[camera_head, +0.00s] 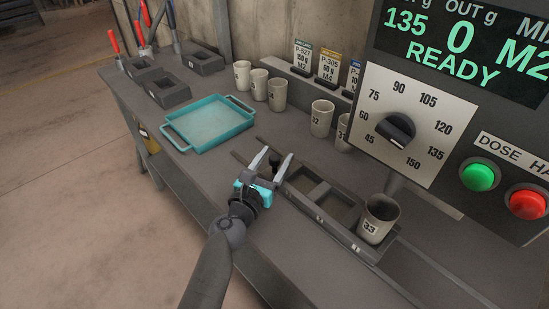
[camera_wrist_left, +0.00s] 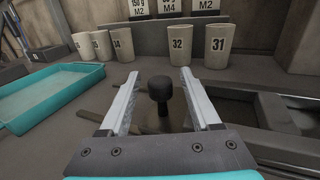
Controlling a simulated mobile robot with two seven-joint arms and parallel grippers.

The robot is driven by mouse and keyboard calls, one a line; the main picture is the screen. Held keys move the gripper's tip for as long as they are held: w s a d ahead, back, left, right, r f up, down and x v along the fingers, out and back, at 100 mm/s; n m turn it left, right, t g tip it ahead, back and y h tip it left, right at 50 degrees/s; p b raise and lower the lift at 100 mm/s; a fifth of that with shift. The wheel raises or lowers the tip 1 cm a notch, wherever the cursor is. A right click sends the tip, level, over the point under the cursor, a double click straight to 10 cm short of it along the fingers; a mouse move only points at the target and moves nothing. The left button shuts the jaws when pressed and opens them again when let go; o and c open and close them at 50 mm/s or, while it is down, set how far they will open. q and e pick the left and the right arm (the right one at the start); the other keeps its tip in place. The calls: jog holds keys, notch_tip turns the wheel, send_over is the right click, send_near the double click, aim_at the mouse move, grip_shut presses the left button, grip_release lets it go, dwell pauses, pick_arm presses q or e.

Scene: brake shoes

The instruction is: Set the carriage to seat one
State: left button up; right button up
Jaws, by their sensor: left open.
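The dark carriage (camera_head: 318,192) is a long frame with open square seats, lying along rails on the bench. Marks on its front edge are too small to read. A black knob (camera_wrist_left: 160,92) stands at its left end. My left gripper (camera_head: 274,160) is open, with its two pale fingers on either side of the knob. In the left wrist view the knob shows between the fingertips (camera_wrist_left: 158,78), with a gap on each side. A cup marked 33 (camera_head: 378,220) stands upright at the carriage's right end, below the dosing panel. My right gripper is not in view.
A teal tray (camera_head: 163,128) lies left of the gripper. Cups 32 (camera_head: 321,118) and 31 (camera_wrist_left: 218,46) and several others stand behind. The panel has a dial (camera_head: 396,130), a green button (camera_head: 479,175), a red button (camera_head: 527,202) and a display (camera_head: 460,45) reading READY.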

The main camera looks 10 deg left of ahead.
pick_arm(q)
jog(key=shift+s, duration=0.15)
jog(key=shift+s+a, duration=0.1)
jog(key=shift+s, duration=0.2)
jog(key=b+v, duration=0.1)
jog(key=v, duration=1.3)
jog(key=shift+s, duration=0.15)
